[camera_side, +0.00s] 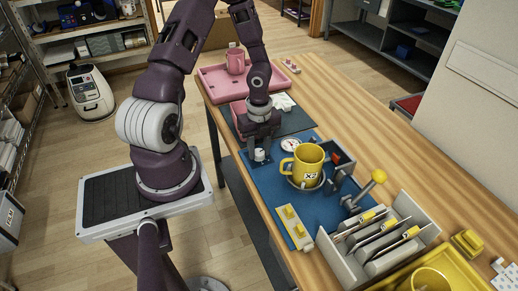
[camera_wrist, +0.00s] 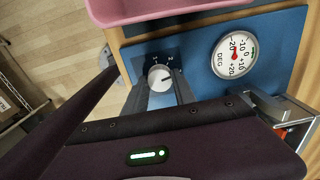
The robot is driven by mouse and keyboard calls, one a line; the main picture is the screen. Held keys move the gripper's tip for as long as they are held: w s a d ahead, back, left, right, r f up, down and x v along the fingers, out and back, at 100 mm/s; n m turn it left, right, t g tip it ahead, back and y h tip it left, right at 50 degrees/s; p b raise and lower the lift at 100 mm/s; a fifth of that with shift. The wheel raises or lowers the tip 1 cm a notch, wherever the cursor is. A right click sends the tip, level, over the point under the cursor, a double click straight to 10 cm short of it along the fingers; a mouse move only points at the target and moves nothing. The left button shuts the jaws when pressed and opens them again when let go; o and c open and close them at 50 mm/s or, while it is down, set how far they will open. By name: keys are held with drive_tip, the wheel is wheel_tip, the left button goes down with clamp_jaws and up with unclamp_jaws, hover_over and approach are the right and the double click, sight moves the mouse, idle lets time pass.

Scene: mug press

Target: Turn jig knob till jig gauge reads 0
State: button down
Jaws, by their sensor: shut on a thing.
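The jig knob (camera_wrist: 160,78) is a pale round dial on a dark plate with numbers and tick marks, set on the blue jig mat (camera_wrist: 190,47). My gripper (camera_wrist: 159,86) is shut on the knob, with one grey finger at each side of it. In the side view my gripper (camera_side: 260,149) points down over the knob (camera_side: 259,156). The jig gauge (camera_wrist: 220,60) is a white round dial marked DEG, from -20 to +20, right of the knob. Its red needle is small and its exact reading is unclear. The gauge also shows in the side view (camera_side: 291,144).
A yellow mug (camera_side: 307,166) marked X2 stands on the mat close to the gauge. A lever with a yellow ball (camera_side: 379,175) and a rack of cards (camera_side: 379,238) are to its right. A pink tray (camera_side: 213,79) lies behind my gripper.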

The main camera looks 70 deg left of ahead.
drive_tip(key=n, duration=0.4)
drive_tip(key=shift+w+n, duration=0.1)
drive_tip(key=shift+n, duration=0.2)
drive_tip(key=n, duration=0.3)
drive_tip(key=shift+n, duration=0.4)
drive_tip(key=n, duration=0.4)
drive_tip(key=shift+w+n, duration=0.1)
drive_tip(key=shift+n, duration=1.8)
drive_tip(key=c, duration=1)
unclamp_jaws()
